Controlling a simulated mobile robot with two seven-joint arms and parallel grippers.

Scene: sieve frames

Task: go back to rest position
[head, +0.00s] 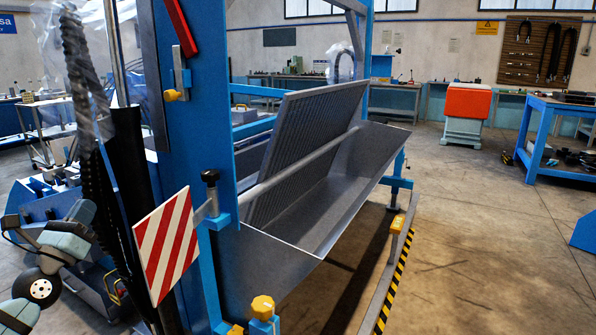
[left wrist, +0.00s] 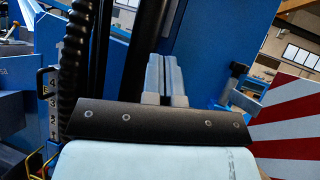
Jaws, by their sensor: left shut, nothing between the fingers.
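My left gripper (left wrist: 165,78) shows in the left wrist view, its two pale fingers pressed together with nothing between them. They point toward the blue post. In the head view my left gripper (head: 80,212) is small at the lower left, beside the black ribbed hose (head: 82,85) and left of the red-and-white striped plate (head: 168,246). The striped plate also shows at the right edge of the left wrist view (left wrist: 290,120). My right gripper is in neither view.
The blue machine frame (head: 203,120) stands close on the right of my left arm. It carries a grey trough (head: 345,205) with a tilted ribbed sieve panel (head: 305,140). A black-and-yellow edged rail (head: 398,265) runs along the floor. Open floor (head: 480,230) lies to the right.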

